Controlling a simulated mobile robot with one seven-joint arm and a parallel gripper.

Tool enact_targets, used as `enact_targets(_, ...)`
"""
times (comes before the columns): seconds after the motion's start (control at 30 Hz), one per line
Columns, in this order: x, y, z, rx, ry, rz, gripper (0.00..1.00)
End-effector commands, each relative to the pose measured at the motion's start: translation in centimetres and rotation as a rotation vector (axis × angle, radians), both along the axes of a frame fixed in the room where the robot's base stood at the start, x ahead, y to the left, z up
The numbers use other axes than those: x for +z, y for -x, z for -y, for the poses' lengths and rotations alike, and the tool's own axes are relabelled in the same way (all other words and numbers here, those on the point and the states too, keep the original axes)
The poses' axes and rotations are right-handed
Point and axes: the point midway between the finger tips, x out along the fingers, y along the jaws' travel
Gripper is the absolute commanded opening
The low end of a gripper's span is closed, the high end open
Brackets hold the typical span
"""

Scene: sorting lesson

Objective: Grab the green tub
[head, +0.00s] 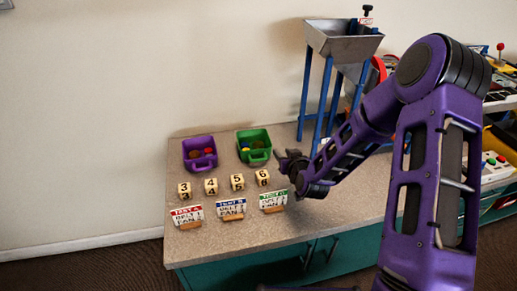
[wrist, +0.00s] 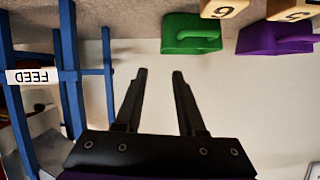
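The green tub (head: 259,156) stands upright at the back of the counter near the wall, with a few small coloured pieces inside. My gripper (head: 283,156) is just to its right in the head view, apart from it as far as I can tell. In the wrist view, which is upside down, the green tub (wrist: 190,38) with its handle is at the top, beyond my fingertips. My gripper (wrist: 161,74) is open there, with two parallel black fingers and nothing between them.
A purple tub (head: 203,163) stands left of the green one. Several numbered wooden blocks (head: 237,182) and cards (head: 231,209) are in front. A metal hopper (head: 342,43) on blue legs (head: 326,95) stands to the right; its FEED label (wrist: 30,76) shows in the wrist view.

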Motion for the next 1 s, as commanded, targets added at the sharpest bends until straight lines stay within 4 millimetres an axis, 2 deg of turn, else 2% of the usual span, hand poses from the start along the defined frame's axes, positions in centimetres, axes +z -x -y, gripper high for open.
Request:
enact_targets(0.5,-3.9,-8.8,-2.5,-0.004,-0.002,0.000,0.39)
enact_targets(0.87,-4.8,-11.3,-3.3,-0.004,-0.001,0.000,0.39)
enact_targets(1.0,-5.4,-13.1,-4.1,-0.003,-0.003,0.000,0.39)
